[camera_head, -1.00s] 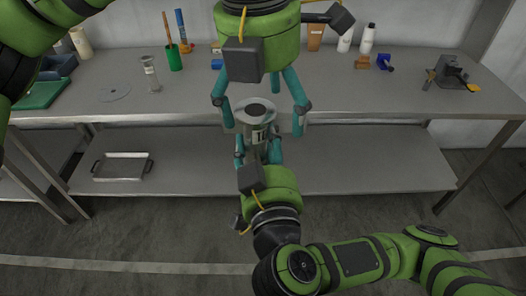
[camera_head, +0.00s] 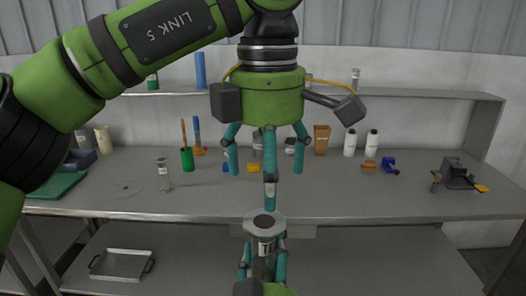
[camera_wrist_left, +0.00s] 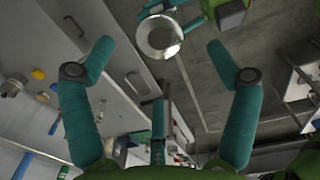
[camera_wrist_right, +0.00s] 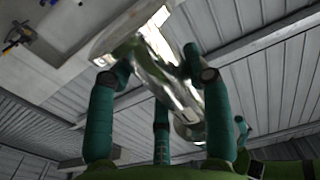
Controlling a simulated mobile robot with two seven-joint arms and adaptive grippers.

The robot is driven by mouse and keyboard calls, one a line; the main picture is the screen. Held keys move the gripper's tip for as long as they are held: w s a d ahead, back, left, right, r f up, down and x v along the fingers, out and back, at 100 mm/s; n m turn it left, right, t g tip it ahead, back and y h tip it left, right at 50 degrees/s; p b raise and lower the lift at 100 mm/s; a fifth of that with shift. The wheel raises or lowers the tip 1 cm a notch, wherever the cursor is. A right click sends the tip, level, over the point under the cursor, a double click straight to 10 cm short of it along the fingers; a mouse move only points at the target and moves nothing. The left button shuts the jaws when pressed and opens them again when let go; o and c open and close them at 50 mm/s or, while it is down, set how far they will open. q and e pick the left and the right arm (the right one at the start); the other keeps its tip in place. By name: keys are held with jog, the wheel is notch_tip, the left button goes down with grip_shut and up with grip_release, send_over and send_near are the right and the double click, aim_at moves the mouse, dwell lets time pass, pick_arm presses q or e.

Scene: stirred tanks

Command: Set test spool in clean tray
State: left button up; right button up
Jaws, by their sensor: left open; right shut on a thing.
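The test spool (camera_head: 265,247) is a shiny metal tube with a wide flange and a dark bore, upright in the head view. My right gripper (camera_head: 264,268) is shut on it from below; in the right wrist view the spool (camera_wrist_right: 160,62) lies between the fingers. My left gripper (camera_head: 267,175) points down above the spool, open and empty. The left wrist view shows the spool's round flange (camera_wrist_left: 160,37) beyond the open fingers, apart from them. A shallow metal tray (camera_head: 121,265) with dark handles, apparently empty, is on the lower shelf at left.
The grey bench (camera_head: 340,200) carries a green cup (camera_head: 187,159), a small metal stand (camera_head: 164,176), white bottles (camera_head: 350,143), a blue block (camera_head: 389,164) and a dark fixture (camera_head: 456,172). Its front edge is close behind the spool. The lower shelf's middle is clear.

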aim_at(262, 221)
pick_arm(q)
jog(key=f+m, duration=0.1)
jog(key=f, duration=0.2)
jog(key=f+m, duration=0.1)
jog(key=f, duration=0.2)
jog(key=f+m, duration=0.1)
jog(key=f, duration=0.2)
jog(key=shift+w+a+f, duration=0.2)
jog(key=shift+a+f, duration=0.05)
jog(key=shift+a, duration=0.05)
jog(key=shift+c, duration=0.4)
jog(key=c, duration=1.3)
jog(key=shift+c, duration=0.8)
pick_arm(e)
jog(key=o, duration=1.4)
jog(key=shift+r, duration=0.1)
